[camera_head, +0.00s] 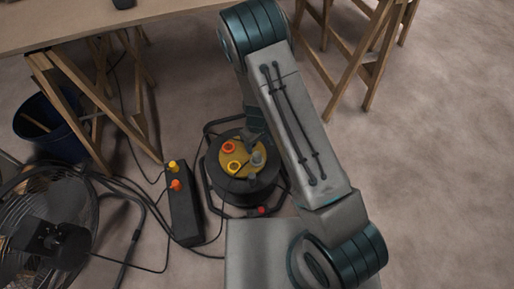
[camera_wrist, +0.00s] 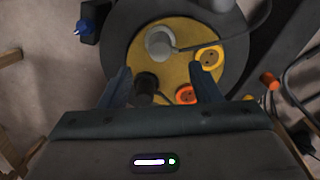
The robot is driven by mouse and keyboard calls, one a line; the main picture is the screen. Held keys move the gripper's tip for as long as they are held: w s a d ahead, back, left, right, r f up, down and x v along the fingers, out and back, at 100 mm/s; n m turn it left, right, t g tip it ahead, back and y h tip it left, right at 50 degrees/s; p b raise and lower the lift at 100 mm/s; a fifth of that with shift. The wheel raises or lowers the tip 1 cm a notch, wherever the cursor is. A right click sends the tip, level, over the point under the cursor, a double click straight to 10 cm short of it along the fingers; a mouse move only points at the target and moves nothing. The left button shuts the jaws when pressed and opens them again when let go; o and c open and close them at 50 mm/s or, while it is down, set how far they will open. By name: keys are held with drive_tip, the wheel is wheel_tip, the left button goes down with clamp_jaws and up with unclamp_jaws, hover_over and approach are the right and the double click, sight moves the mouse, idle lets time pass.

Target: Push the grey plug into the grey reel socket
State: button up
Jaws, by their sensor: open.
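The black cable reel (camera_head: 242,188) stands on the floor with a mustard socket face up, and also fills the wrist view (camera_wrist: 232,60). The grey plug (camera_wrist: 160,42) appears as a round light-grey piece with a dark cord, over the place of the grey socket. I cannot tell how deep it sits; the socket beneath is hidden. It also shows in the head view (camera_head: 257,158). My gripper (camera_wrist: 162,80) is open, low over the face, its fingers apart from the grey plug. A dark upright piece (camera_wrist: 147,84) shows between the fingers.
An orange socket (camera_head: 229,147) and a yellow socket (camera_head: 234,167) share the face. A black box with orange and yellow knobs (camera_head: 183,205) and a fan (camera_head: 50,225) stand left. Trestle tables (camera_head: 165,12) are behind. Cables cross the floor; the right floor is clear.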

wheel_tip(320, 180, up, 5)
drive_tip(key=shift+r+p, duration=0.1)
drive_tip(key=shift+p, duration=0.5)
drive_tip(key=s+d+r+m+t+y+p, duration=0.15)
drive_tip(key=r+p, duration=0.55)
drive_tip(key=r, duration=0.9)
drive_tip(key=s+d+r+m+g+p, duration=0.1)
drive_tip(key=s+d+r+m+p, duration=0.35)
drive_tip(key=r, duration=1.25)
drive_tip(key=s+d+r+p, duration=0.2)
drive_tip(key=s+r+p, duration=0.2)
drive_tip(key=r, duration=0.4)
drive_tip(key=s+d+r+m+t+h+p, duration=0.1)
drive_tip(key=s+d+r+p, duration=0.2)
drive_tip(key=r+p, duration=0.3)
drive_tip(key=s+d+r+m+t+p, duration=0.1)
drive_tip(key=s+r+p, duration=0.4)
drive_tip(key=r, duration=0.7)
drive_tip(key=shift+s+d+p, duration=0.3)
drive_tip(key=shift+d+p, duration=0.1)
drive_tip(key=shift+d, duration=0.45)
